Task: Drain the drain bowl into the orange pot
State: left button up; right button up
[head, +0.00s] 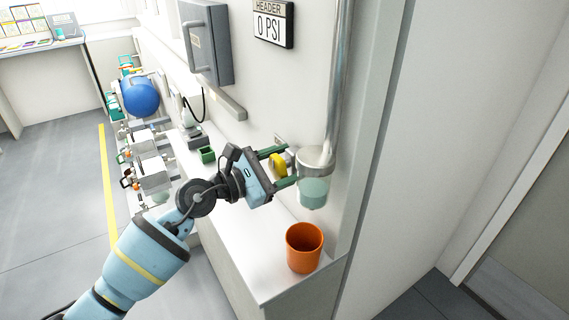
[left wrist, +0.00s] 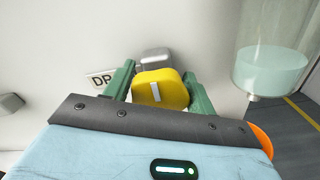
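The drain bowl (head: 314,190) is a clear cup with pale green liquid under a metal collar on the wall pipe; it also shows at upper right in the left wrist view (left wrist: 272,68). The orange pot (head: 304,250) stands upright on the white counter below it; its inside looks empty. Only a sliver of the orange pot (left wrist: 262,138) shows in the left wrist view. My left gripper (head: 279,167) has its green fingers on either side of a yellow knob (left wrist: 160,89) on the wall, with no clear gap seen. My right gripper is out of view.
A small green container (head: 207,155) and a blue tank (head: 140,96) are farther back. The white counter (head: 262,262) is clear around the pot.

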pick_arm(q)
jog(key=c, duration=0.5)
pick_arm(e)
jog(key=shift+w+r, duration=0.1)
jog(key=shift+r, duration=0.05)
pick_arm(q)
jog(key=n+p, duration=0.3)
jog(key=shift+r+n, duration=0.25)
jog(key=shift+n, duration=0.15)
jog(key=shift+a+n+p, duration=0.1)
jog(key=shift+n+p, duration=0.4)
jog(key=shift+n, duration=0.5)
jog(key=shift+w+f+n, duration=0.1)
jog(key=shift+f+n, duration=0.05)
jog(key=shift+n, duration=0.35)
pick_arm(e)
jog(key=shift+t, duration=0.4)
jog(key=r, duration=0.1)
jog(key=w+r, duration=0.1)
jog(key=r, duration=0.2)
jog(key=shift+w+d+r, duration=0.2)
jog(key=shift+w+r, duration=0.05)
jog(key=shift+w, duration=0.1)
pick_arm(q)
jog(key=shift+f+p, duration=0.1)
jog(key=shift+p, duration=0.2)
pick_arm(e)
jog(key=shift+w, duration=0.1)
